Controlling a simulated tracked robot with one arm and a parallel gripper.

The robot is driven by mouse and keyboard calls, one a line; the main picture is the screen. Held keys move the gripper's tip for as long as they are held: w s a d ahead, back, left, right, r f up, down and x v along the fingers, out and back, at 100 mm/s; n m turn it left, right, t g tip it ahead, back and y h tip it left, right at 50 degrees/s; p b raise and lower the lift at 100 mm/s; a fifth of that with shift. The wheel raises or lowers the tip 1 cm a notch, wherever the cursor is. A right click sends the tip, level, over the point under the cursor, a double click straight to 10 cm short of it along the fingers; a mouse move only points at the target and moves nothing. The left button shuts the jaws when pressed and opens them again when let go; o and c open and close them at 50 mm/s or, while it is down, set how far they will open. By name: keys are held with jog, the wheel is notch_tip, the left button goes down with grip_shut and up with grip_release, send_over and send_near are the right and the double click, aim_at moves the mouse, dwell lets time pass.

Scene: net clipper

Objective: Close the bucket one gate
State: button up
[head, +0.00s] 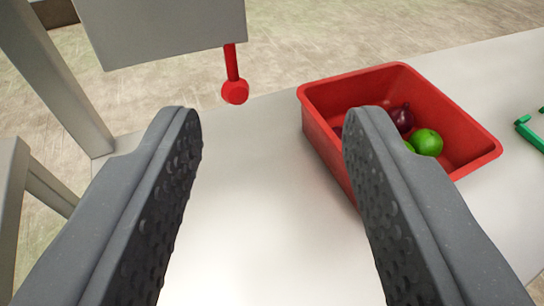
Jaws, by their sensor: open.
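My gripper (272,125) is open and empty, with its two dark grey, studded fingers wide apart above a light grey table. A red lever with a round knob (235,92) hangs down from the lower edge of a grey panel (165,28) at the upper left. The knob lies beyond my fingertips, between them in the picture and nearer the left one. I cannot tell whether the panel is the gate of bucket one, and no label shows.
A red bin (320,134) stands on the table (245,205) at the right, partly behind my right finger. It holds a dark purple item (402,118) and green round items (427,142). A green object (530,133) is at the right edge. Grey posts (60,80) stand left.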

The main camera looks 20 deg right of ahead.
jog(key=r+b+v, duration=0.1)
jog(key=v, duration=0.6)
jog(key=shift+r+b, duration=0.2)
jog(key=shift+b, duration=0.1)
dwell(0.4)
jog(key=shift+s+a, duration=0.1)
dwell(0.7)
jog(key=b+v, duration=0.1)
jog(key=v, duration=1.2)
jog(key=shift+s+a+b, duration=0.2)
jog(key=shift+s+b, duration=0.1)
jog(key=shift+b, duration=0.05)
